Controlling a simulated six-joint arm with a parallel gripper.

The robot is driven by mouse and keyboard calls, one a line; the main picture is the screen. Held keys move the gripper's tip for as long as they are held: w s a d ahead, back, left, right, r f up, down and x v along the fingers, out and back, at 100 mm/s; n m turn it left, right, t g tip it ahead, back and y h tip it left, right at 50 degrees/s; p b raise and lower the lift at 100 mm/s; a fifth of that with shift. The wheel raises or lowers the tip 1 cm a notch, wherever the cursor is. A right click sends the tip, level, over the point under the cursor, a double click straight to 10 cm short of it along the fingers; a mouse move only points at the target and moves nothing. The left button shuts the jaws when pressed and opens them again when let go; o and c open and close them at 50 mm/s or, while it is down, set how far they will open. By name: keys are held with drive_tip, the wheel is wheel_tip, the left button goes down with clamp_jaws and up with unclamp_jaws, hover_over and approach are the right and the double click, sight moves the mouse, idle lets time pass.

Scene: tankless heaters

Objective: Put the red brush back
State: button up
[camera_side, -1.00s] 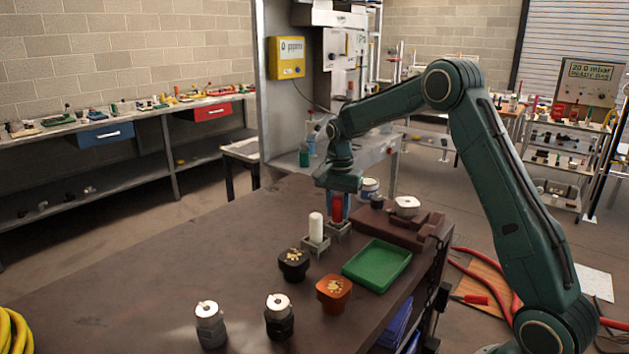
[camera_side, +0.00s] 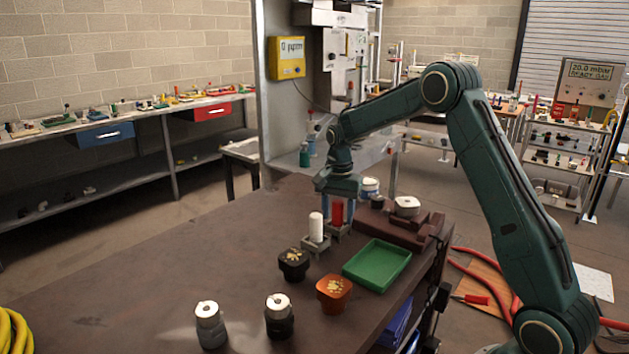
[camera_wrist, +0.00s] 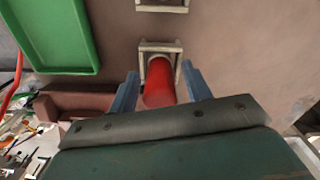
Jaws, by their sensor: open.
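The red brush (camera_side: 337,212) stands upright in a small grey holder (camera_side: 338,231) on the brown bench. It also shows in the wrist view (camera_wrist: 160,84), its lower end inside the square holder frame (camera_wrist: 147,46). My gripper (camera_side: 338,213) is over the brush, pointing down. In the wrist view its two blue-grey fingers (camera_wrist: 160,84) are open, one on each side of the brush, with a gap visible on both sides.
A white brush (camera_side: 316,227) stands in a second holder just left. A green tray (camera_side: 377,265), a black pot (camera_side: 293,264) and an orange pot (camera_side: 334,293) are nearby. A brown stepped block (camera_side: 412,229) lies right. The bench's left part is clear.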

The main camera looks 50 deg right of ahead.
drive_tip(key=shift+r, duration=0.15)
wheel_tip(320, 180, up, 12)
idle(0.6)
idle(0.4)
